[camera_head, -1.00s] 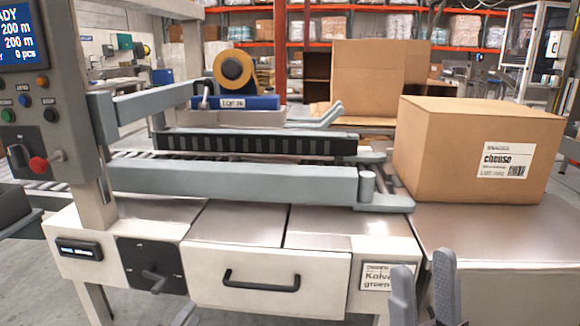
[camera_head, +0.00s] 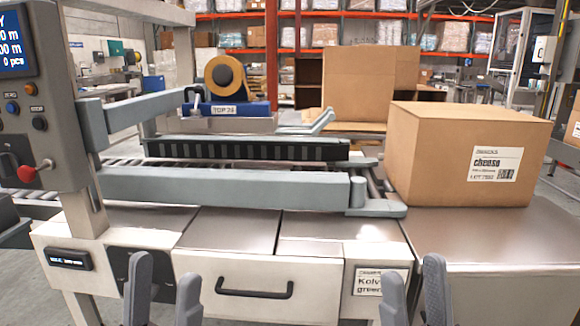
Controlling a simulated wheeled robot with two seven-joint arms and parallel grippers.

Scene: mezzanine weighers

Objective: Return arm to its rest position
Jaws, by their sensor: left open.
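My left gripper (camera_head: 164,286) is at the bottom of the head view, in front of the weighing machine's white cabinet. Its two grey fingers stand apart with nothing between them. My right gripper (camera_head: 413,282) is at the bottom right of centre, by the cabinet's right end. Its fingers also stand apart and hold nothing. Both point upward in the picture. The wrists and most of both arms are out of frame.
The white cabinet has a drawer with a black handle (camera_head: 254,291). A conveyor with grey guard rails (camera_head: 225,188) runs above it. A cardboard box (camera_head: 440,155) stands on the steel table (camera_head: 480,237) at right. A control panel (camera_head: 38,110) stands at left.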

